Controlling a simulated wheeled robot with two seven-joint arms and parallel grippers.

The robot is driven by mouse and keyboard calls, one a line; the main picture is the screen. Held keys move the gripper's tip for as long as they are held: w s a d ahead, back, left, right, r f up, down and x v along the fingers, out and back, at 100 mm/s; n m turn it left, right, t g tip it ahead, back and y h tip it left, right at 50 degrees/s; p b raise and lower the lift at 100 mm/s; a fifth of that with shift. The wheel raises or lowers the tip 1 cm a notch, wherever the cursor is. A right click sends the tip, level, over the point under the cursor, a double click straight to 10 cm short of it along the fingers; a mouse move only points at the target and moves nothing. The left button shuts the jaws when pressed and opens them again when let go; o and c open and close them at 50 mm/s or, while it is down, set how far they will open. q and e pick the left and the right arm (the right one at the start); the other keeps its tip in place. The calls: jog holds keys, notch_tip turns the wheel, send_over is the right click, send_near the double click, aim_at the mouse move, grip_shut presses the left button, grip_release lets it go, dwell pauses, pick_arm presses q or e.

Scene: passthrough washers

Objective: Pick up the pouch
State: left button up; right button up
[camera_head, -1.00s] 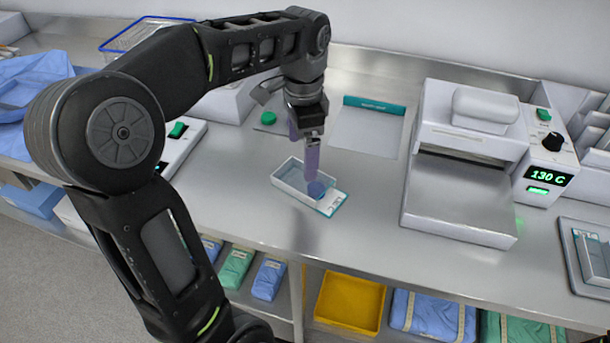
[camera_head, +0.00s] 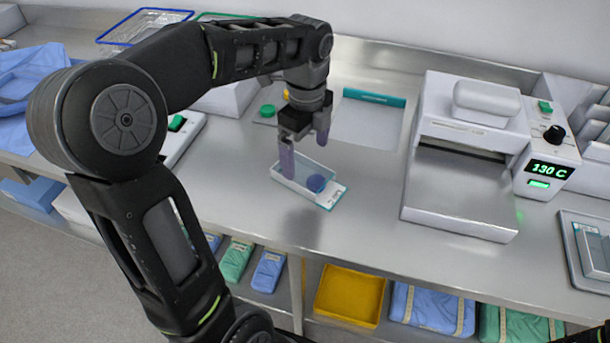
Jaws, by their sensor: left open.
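The pouch (camera_head: 328,194) is a clear and white packet with a teal edge, lying on the steel counter left of the middle. A round blue-purple shape (camera_head: 316,183) shows in it. My left gripper (camera_head: 304,155) is open, pointing down just over the pouch's far part, with one purple-tipped finger on its left side and the other finger to the right. The fingers cover part of the pouch. I cannot tell whether they touch it. My right gripper is not in view; only a dark bit shows at the lower right corner.
A heat sealer (camera_head: 460,190) reading 130 C stands to the right. A white sheet with a teal strip (camera_head: 374,97) lies behind the gripper. A green round cap (camera_head: 267,110) is at the back left. A yellow bin (camera_head: 350,295) sits on the shelf below. Counter around the pouch is clear.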

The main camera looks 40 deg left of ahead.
aim_at(305, 172)
pick_arm(q)
jog(key=shift+f, duration=0.2)
jog(key=shift+s+f, duration=0.1)
jog(key=shift+f, duration=2.5)
jog(key=c, duration=1.5)
notch_tip(305, 172, up, 10)
jog(key=shift+r, duration=0.1)
jog(key=shift+c, duration=0.2)
